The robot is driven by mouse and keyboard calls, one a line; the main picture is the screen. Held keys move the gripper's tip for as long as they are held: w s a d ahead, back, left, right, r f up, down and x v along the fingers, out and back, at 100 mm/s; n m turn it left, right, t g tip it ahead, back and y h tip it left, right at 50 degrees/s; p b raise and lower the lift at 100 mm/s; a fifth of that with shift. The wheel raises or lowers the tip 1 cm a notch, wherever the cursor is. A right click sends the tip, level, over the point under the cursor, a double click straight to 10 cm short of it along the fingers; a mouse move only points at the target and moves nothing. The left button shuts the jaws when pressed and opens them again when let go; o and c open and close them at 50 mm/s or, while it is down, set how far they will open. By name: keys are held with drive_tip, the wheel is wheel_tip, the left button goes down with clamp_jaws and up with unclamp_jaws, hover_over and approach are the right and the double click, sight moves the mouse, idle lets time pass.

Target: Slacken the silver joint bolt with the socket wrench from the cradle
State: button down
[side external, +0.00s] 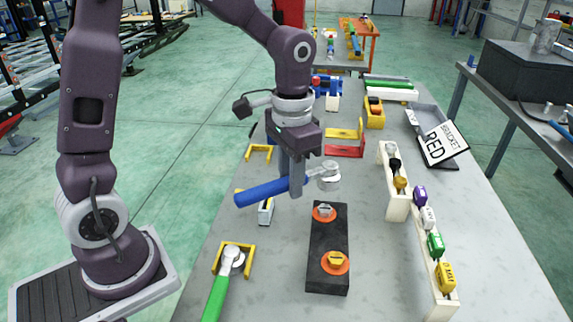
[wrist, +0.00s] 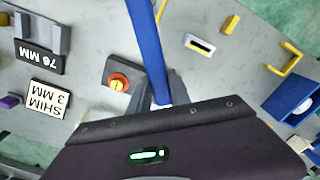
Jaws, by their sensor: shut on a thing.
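My gripper (side external: 293,188) is shut on the blue-handled socket wrench (side external: 262,192) and holds it above the table. Its silver socket end (side external: 328,172) points right, above and behind the black block (side external: 328,240). The silver joint bolt (side external: 324,211) stands on an orange washer at the block's far end, apart from the socket. A gold bolt (side external: 335,261) sits on another orange washer at the near end. In the wrist view the blue handle (wrist: 149,45) runs up between my fingers (wrist: 158,92); the socket end is hidden.
A green-handled wrench (side external: 218,290) lies in a yellow cradle at the near left. An empty yellow cradle (side external: 260,149) is farther back. White racks (side external: 395,185) with coloured pieces stand right of the block.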

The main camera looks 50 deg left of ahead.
wheel_tip(320, 180, down, 7)
drive_tip(key=shift+r, duration=0.2)
idle(0.6)
drive_tip(key=shift+f, duration=0.75)
idle(1.3)
drive_tip(key=c, duration=1.9)
unclamp_jaws()
drive_tip(key=shift+c, duration=0.2)
clamp_jaws()
drive_tip(key=shift+d+n, duration=0.65)
drive_tip(key=shift+n, duration=0.25)
